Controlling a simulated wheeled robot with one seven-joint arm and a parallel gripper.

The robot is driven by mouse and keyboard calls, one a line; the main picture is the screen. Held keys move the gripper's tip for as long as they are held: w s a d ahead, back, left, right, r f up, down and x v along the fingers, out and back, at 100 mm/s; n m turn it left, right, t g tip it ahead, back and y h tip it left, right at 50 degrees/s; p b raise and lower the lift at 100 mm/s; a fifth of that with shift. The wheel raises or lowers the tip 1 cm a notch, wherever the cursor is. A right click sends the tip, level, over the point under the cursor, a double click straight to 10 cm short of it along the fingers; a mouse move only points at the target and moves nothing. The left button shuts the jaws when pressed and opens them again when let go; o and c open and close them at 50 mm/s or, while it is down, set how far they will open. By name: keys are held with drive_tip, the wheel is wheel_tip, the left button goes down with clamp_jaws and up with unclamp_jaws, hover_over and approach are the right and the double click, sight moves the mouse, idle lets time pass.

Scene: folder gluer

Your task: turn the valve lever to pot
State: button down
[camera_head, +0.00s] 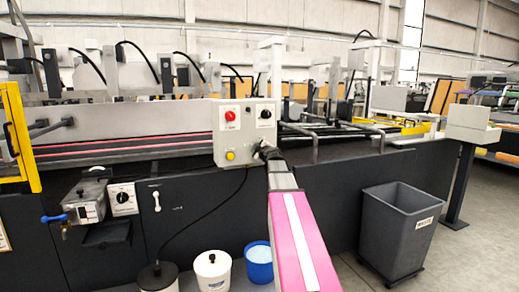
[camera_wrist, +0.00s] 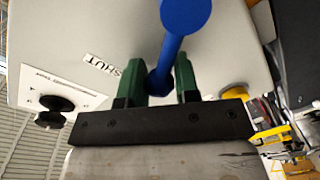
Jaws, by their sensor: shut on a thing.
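A blue valve lever (camera_wrist: 172,50) with a round knob end stands out from a pale grey control box, between the green fingers of my gripper (camera_wrist: 159,85) in the wrist view. My gripper is shut on it. The word SHUT is printed on the box beside the lever, upside down in this view. No label reading pot can be made out. In the head view my gripper (camera_head: 266,152) is at the lower right of the control box (camera_head: 246,117) and hides the lever there.
The box also carries a red button (camera_head: 230,115), a black knob (camera_head: 265,114) and a yellow button (camera_head: 230,155). A small blue-handled tap (camera_head: 55,218) is at the lower left. Buckets (camera_head: 212,270) and a grey bin (camera_head: 397,228) stand on the floor.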

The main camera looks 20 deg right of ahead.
drive_tip(key=shift+a+f+n, duration=0.2)
drive_tip(key=shift+n, duration=0.4)
drive_tip(key=shift+a+f+n, duration=0.15)
drive_tip(key=shift+f+n, duration=0.05)
drive_tip(key=shift+n, duration=0.4)
drive_tip(key=c, duration=0.9)
unclamp_jaws()
drive_tip(key=shift+o, duration=0.2)
drive_tip(key=shift+s, duration=0.2)
drive_tip(key=s, duration=1)
drive_tip(key=shift+s+d+r, duration=0.2)
drive_tip(key=shift+s+d, duration=0.05)
drive_tip(key=shift+d, duration=0.15)
